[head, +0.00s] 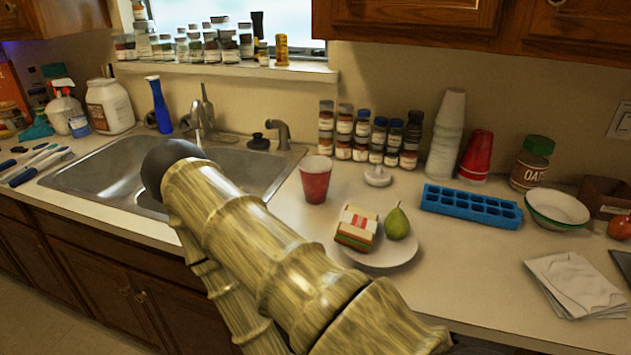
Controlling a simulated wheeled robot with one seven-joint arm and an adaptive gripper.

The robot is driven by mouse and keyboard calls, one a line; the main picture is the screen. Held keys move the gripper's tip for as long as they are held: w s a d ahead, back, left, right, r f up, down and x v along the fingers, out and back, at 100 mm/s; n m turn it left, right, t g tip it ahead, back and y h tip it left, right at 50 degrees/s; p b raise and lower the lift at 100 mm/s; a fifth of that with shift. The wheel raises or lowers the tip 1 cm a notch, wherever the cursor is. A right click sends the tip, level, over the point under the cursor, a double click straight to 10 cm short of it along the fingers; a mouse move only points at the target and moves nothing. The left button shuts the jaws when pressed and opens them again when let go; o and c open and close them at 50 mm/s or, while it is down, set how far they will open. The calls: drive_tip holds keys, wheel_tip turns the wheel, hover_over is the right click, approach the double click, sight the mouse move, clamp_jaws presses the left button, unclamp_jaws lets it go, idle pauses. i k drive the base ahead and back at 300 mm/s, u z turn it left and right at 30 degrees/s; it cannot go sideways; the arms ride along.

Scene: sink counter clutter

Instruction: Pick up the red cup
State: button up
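A red cup (316,183) with a pale inside stands upright on the counter, right of the sink and just behind a white plate. A second red cup shape (476,158), with a white rim at its base, stands farther back beside a tall stack of clear cups. My arm, with a bamboo-like surface, crosses the lower middle of the head view and ends over the sink in a dark rounded part. I cannot make out any gripper fingers. Nothing visible of my arm touches either red cup.
A white plate (404,252) holds a sandwich (356,228) and a green pear (397,223). Several spice jars (362,138) line the wall. A blue ice tray (470,205), a bowl (557,210) and napkins (575,285) are at right. The sink (110,180) lies left.

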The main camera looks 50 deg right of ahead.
sight(316, 182)
drive_tip(key=u, duration=1.2)
drive_tip(key=i, duration=2.1)
drive_tip(key=z, duration=3.5)
